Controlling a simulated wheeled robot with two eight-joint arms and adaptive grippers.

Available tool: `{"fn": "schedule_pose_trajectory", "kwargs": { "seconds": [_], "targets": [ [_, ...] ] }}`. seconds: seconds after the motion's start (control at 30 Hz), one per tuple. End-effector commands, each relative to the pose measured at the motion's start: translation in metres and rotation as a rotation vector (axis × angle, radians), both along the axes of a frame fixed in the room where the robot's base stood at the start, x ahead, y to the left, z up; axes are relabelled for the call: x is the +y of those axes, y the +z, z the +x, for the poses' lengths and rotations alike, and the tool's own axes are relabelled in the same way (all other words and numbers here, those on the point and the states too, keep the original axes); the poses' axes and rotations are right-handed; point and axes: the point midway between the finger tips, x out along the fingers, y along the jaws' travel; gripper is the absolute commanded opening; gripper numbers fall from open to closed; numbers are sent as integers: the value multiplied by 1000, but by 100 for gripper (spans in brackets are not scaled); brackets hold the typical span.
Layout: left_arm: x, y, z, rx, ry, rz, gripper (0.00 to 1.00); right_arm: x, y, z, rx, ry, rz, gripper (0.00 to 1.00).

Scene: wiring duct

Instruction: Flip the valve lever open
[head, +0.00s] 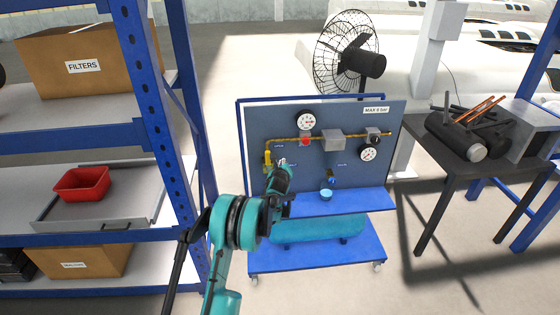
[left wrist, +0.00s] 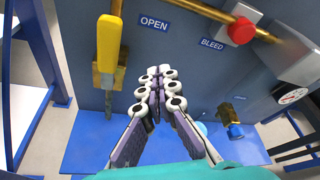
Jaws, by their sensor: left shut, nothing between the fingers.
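The valve panel (head: 340,115) is a dark blue-grey board on a blue cart. The yellow valve lever (head: 267,158) is at its lower left, under the bend of a brass pipe (head: 285,141). In the left wrist view the lever (left wrist: 109,42) runs upright above a brass fitting (left wrist: 118,76), with an "OPEN" label (left wrist: 154,23) to its right. My left gripper (left wrist: 160,76) is shut and empty, to the right of the lever and apart from it in that view. In the head view the gripper (head: 283,164) is in front of the panel, partly hidden by its wrist. My right gripper is not visible.
A red knob (left wrist: 241,31) marked "BLEED" is right of the gripper. Gauges (head: 306,121) and a grey box (head: 333,140) are on the panel. A blue shelf (head: 140,90) stands left, a dark table (head: 460,160) right. A blue ledge (head: 345,203) juts out below.

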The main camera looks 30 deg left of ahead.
Motion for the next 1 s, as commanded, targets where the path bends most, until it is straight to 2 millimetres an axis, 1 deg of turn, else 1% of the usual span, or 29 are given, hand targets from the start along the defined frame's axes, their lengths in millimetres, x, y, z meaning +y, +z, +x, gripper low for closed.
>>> {"fn": "schedule_pose_trajectory", "kwargs": {
  "seconds": [0.03, 0.2, 0.3, 0.4, 0.57, 1.0],
  "targets": [
    [-1, 6, -14, -1, 2, 0, 0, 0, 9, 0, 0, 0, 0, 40],
    [-10, 5, -49, -1, 2, 0, 0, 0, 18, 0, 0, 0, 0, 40],
    [-14, 4, -63, 0, 0, -1, 0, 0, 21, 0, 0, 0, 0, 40],
    [-16, 4, -72, 0, 0, -1, 0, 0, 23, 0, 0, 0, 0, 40],
    [-17, 3, -78, 0, 0, -1, 0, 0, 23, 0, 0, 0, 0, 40],
    [-17, 2, -78, -1, -1, -1, 0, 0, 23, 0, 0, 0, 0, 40]
  ]
}}
